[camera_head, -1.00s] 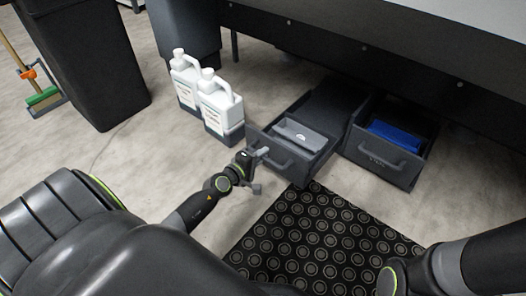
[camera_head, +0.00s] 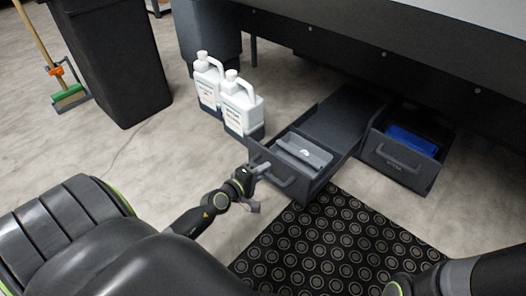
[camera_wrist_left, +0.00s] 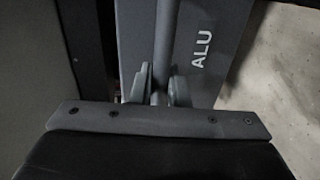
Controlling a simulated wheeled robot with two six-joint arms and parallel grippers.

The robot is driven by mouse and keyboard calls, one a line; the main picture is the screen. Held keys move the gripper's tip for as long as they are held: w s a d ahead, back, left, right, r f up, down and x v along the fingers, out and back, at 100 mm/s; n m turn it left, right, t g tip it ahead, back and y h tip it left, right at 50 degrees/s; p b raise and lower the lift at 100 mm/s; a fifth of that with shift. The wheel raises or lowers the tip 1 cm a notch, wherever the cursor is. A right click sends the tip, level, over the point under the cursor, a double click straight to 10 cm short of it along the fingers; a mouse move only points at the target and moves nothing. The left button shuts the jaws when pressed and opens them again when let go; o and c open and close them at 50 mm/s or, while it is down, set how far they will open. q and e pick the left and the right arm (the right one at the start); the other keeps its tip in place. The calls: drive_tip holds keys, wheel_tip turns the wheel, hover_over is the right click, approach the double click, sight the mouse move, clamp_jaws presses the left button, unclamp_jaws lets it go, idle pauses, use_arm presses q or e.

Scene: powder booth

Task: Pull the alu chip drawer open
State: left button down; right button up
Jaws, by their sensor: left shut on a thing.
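The alu chip drawer (camera_head: 318,182) is a dark grey drawer that stands far out from under the booth, with a grey block inside. Its front bears the letters ALU in the left wrist view (camera_wrist_left: 201,48). My left gripper (camera_head: 259,172) is at the left end of the drawer's handle (camera_head: 280,177). In the left wrist view the two fingers (camera_wrist_left: 160,88) are shut around the handle bar (camera_wrist_left: 166,40). My right arm shows at the lower right, but its gripper is out of view.
A second open drawer (camera_head: 405,165) with a blue item (camera_head: 412,140) stands to the right. Two white jugs (camera_head: 240,103) stand behind left. A patterned black mat (camera_head: 325,240) lies in front. A black bin (camera_head: 112,60) and a broom (camera_head: 68,92) are at far left.

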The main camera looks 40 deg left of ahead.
use_arm(q)
drive_tip(key=c, duration=1.5)
unclamp_jaws()
drive_tip(key=shift+b+v, duration=1.45)
drive_tip(key=shift+v, duration=7.25)
drive_tip(key=shift+a, duration=0.15)
